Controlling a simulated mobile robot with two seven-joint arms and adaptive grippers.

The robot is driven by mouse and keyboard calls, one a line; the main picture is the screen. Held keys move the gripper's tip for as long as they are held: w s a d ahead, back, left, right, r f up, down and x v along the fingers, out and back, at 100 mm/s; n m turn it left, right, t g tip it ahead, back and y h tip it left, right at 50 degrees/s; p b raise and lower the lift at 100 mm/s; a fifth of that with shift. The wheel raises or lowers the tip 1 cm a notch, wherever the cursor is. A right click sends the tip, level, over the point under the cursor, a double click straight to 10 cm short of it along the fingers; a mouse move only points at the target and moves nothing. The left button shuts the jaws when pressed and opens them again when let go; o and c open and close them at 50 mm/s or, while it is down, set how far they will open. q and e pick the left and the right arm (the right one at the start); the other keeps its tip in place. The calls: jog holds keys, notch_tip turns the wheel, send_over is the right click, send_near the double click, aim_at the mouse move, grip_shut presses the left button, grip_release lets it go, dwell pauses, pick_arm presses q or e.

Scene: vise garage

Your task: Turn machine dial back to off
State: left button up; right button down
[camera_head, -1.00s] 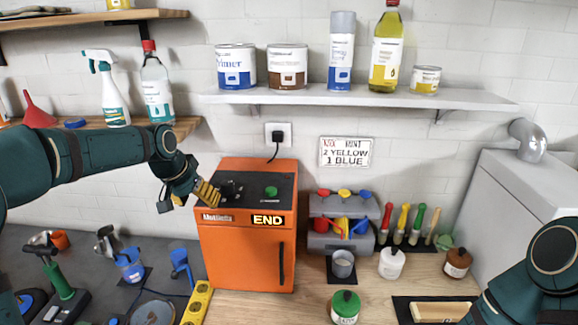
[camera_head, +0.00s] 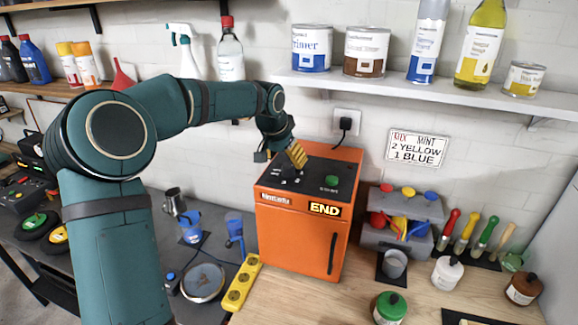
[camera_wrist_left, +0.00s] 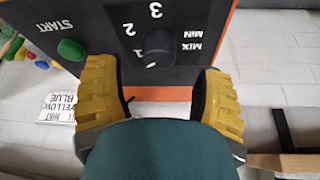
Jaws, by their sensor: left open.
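The orange machine (camera_head: 290,238) stands on the bench, with a black top panel, a green START button (camera_head: 332,181) and a yellow END sign on its front. Its black dial (camera_wrist_left: 160,47) shows in the left wrist view beside the marks 2, 3 and MIN MIX. The pointer's setting is not clear. My left gripper (camera_head: 297,155) is over the back left part of the panel, its yellow fingers apart. In the wrist view the open fingers (camera_wrist_left: 157,78) flank the dial's area, with a gap on both sides of it. My right gripper is out of view.
A shelf (camera_head: 400,88) with cans and bottles runs above and behind the machine. A yellow power strip (camera_head: 241,284) lies at its left. A grey holder (camera_head: 400,215) with coloured caps stands to its right. A plugged socket (camera_head: 346,124) is on the wall behind.

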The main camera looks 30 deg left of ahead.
aim_at(288, 166)
pick_arm(q)
jog(key=shift+x, duration=1.95)
jog(key=shift+d, duration=0.1)
grip_shut()
